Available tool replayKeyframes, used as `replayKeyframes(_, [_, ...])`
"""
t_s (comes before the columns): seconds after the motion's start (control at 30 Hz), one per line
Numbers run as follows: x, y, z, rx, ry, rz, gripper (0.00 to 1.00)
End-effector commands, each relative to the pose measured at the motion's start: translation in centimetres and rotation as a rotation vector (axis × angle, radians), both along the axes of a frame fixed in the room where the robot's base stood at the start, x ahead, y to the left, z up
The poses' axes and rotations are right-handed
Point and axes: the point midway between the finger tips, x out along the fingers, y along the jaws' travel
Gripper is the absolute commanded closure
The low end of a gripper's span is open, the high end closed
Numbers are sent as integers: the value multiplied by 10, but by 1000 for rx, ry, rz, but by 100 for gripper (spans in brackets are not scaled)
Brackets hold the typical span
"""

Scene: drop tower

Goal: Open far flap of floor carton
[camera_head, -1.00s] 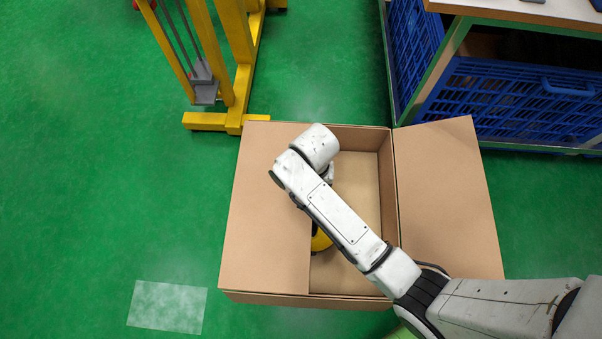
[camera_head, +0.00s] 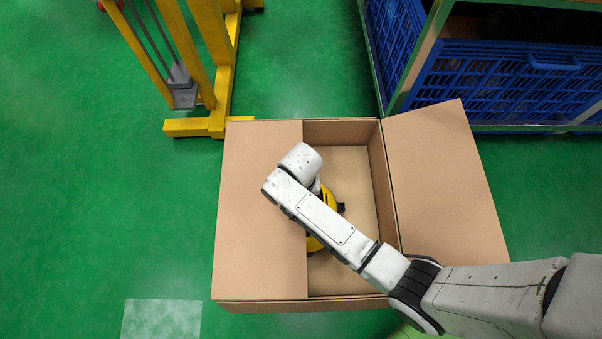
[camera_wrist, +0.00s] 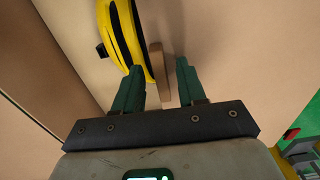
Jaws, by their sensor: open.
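The open-topped cardboard carton (camera_head: 262,307) stands on the floor in the head view. Its left, far flap (camera_head: 255,205) lies flat over the left half of the opening. Its other flap (camera_head: 437,172) is folded outward to the right. My arm reaches over the opening to the left flap's inner edge; it hides my gripper there. In the wrist view my gripper (camera_wrist: 160,68) is open, with a narrow tan tab (camera_wrist: 157,63) between its fingertips. I cannot tell whether they touch it. A yellow and black object (camera_head: 328,199) lies inside the carton; it also shows in the wrist view (camera_wrist: 127,38).
A yellow metal frame (camera_head: 222,80) stands on the floor behind the carton. A bench with blue crates (camera_head: 505,85) is at the back right, close to the outward flap. A pale patch (camera_head: 161,319) marks the green floor, which is clear on the left.

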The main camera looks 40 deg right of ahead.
Motion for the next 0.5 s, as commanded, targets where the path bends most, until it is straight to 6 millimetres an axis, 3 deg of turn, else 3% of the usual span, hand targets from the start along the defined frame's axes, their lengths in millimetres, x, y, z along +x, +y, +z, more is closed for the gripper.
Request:
replayKeyframes(0.13, [0,0,0,0,0,0,62])
replayKeyframes(0.5, [0,0,1,0,0,0,97])
